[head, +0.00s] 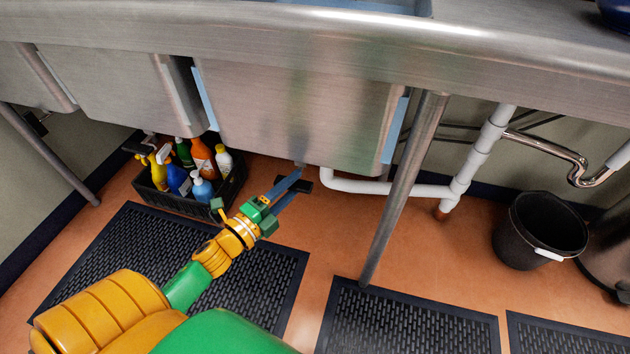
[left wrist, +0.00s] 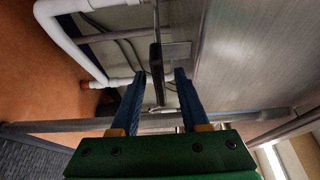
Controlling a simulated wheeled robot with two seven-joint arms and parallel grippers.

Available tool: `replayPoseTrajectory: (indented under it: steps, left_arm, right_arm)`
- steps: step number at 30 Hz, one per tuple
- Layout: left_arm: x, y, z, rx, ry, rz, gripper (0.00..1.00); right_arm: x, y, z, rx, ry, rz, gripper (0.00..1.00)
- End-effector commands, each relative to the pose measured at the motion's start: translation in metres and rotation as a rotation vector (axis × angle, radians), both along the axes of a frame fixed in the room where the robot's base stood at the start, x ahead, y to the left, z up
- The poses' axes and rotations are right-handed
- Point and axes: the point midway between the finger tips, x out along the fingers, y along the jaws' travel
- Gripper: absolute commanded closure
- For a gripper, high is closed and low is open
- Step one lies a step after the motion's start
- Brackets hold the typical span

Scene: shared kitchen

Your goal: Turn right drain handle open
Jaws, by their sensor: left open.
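The drain handle, a dark bar on a thin metal rod, hangs under the right sink basin (head: 305,115). In the head view the handle (head: 304,186) shows just past my fingertips, partly covered by them. In the left wrist view the handle (left wrist: 155,65) appears between the two blue fingers, closer to the left one. My left gripper (head: 298,180) is open, its fingers pointing up and right under the basin. It also shows in the left wrist view (left wrist: 158,75). I cannot tell whether a finger touches the handle. My right gripper is in neither view.
A white drain pipe (head: 390,188) runs right of the handle. A metal table leg (head: 405,185) stands in front of it. A black crate of bottles (head: 175,203) sits at left on the floor. A black bucket (head: 540,230) stands at right. Black mats (head: 405,320) cover the floor.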

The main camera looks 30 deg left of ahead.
Motion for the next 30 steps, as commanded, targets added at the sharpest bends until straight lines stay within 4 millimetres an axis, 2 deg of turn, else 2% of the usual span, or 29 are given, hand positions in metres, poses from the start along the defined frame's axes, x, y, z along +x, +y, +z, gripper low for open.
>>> replayPoseTrajectory:
  steps: [3,6,14,15,19,20,30]
  left_arm:
    - [0.023,-0.003,-0.001,0.001,-0.002,0.0,0.55]
    - [0.035,-0.005,-0.001,-0.001,0.0,0.001,0.55]
    - [0.039,-0.006,-0.001,-0.003,0.005,0.003,0.55]
    - [0.039,-0.006,-0.001,-0.003,0.004,0.003,0.6]
    - [0.039,-0.006,-0.001,-0.003,0.004,0.003,0.95]
    - [0.039,-0.006,-0.001,-0.003,0.005,0.003,1.0]
    - [0.039,-0.006,-0.001,-0.019,0.0,0.003,1.0]
  right_arm:
    - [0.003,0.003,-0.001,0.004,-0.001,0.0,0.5]
    - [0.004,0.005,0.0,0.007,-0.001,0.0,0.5]
    - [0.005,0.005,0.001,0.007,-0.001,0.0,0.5]
    - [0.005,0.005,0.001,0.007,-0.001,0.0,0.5]
    - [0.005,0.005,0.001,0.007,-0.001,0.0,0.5]
    - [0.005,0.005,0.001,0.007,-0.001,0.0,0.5]
    - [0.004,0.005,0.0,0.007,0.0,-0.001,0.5]
